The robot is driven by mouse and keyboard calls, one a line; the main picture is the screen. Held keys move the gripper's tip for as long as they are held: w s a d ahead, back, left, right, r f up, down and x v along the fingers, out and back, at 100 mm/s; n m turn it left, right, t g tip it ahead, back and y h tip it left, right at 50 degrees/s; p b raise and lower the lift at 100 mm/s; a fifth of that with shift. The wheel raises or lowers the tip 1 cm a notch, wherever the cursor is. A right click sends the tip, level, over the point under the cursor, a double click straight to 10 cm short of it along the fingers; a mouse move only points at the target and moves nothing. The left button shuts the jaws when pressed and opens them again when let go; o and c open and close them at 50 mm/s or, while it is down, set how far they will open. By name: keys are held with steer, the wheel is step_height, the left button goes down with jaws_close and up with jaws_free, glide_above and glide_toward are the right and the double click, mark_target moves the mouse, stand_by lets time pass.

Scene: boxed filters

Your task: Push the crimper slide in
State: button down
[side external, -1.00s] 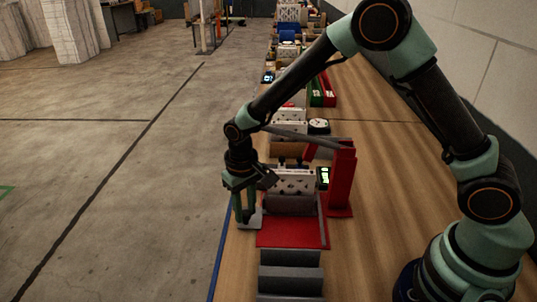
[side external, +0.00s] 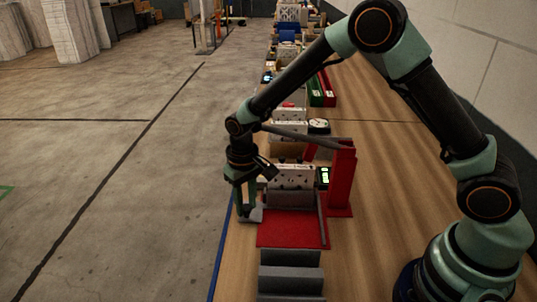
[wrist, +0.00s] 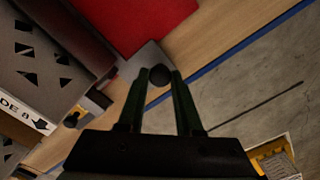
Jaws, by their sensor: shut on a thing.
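The crimper is a red device with a red base plate (side external: 292,232) and a red upright post (side external: 342,180) on its right. A grey slide plate (side external: 252,217) shows at the left edge of the base, and also in the wrist view (wrist: 146,55). My gripper (side external: 247,208) is over this plate. In the wrist view its fingers (wrist: 160,88) are shut on a dark round knob (wrist: 160,74) at the plate. A dark grey bar (side external: 291,198) lies across the base in front of a white perforated box (side external: 287,176). Its link to the slide is hidden.
A grey stepped block (side external: 290,275) stands in front of the red base. A small lit display (side external: 323,176) stands behind the post. More stations line the bench behind. The bench's blue left edge (side external: 224,245) is close to my gripper. Bare wood lies to the right.

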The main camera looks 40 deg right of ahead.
steer(key=shift+w+d+r, duration=0.1)
steer(key=shift+w+d, duration=0.15)
steer(key=c, duration=0.6)
jaws_free()
steer(key=shift+s+a, duration=0.1)
steer(key=shift+s, duration=0.05)
